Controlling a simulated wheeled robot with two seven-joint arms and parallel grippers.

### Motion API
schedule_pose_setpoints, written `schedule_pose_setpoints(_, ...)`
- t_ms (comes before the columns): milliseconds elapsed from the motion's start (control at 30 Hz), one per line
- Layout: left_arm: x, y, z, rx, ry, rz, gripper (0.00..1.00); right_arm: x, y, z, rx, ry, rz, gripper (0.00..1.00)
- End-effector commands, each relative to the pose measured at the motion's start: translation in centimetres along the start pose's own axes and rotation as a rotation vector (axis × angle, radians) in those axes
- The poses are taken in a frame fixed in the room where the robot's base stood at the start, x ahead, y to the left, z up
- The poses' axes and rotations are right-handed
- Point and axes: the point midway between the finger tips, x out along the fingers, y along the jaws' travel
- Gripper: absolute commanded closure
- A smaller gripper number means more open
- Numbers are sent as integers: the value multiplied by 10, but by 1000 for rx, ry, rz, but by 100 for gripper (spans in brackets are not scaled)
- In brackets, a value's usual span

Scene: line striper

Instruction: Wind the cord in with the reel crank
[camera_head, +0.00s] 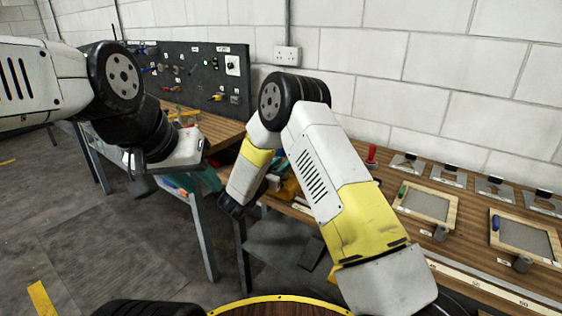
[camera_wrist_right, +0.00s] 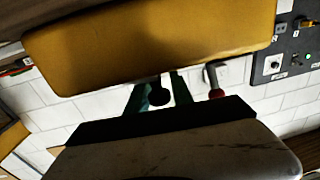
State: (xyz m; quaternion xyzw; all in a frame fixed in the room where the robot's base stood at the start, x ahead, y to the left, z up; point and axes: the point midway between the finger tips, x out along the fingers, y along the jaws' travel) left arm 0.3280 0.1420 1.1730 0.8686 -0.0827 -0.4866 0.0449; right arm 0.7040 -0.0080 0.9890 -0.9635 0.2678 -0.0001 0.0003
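No cord can be made out in either view, and I cannot identify the reel for certain. A teal frame-like part with a dark round knob (camera_wrist_right: 158,95) shows in the right wrist view, partly hidden. A red knob on a grey bar (camera_wrist_right: 216,93) is just right of it; I cannot tell if it is the crank. My right gripper (camera_head: 232,208) hangs low in the head view, beside the bench edge, its fingers dark and unclear. My left gripper (camera_head: 143,184) is in the air left of the bench; its finger opening does not show. Whether either holds anything is unclear.
Teal parts (camera_head: 206,179) and yellow items (camera_head: 289,188) sit between my arms, partly covered. A red-handled item (camera_head: 371,155) stands farther right. Framed panels (camera_head: 427,205) line the right bench. A dark tool board (camera_head: 195,72) stands behind. Open floor (camera_head: 95,235) lies left.

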Motion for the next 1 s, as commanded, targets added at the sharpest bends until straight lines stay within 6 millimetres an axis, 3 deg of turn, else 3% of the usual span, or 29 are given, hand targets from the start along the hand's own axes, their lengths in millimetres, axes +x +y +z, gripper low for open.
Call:
schedule_pose_setpoints(33,0,0,0,0,0,0,64,0,0,0,0,0,0,85)
schedule_pose_setpoints(100,0,0,0,0,0,0,64,0,0,0,0,0,0,98)
schedule_pose_setpoints(133,0,0,0,0,0,0,64,0,0,0,0,0,0,100)
schedule_pose_setpoints(567,0,0,0,0,0,0,64,-2,-1,0,-2,1,-64,100)
schedule_pose_setpoints(1000,0,0,0,0,0,0,64,-13,-5,1,-5,-2,-413,100)
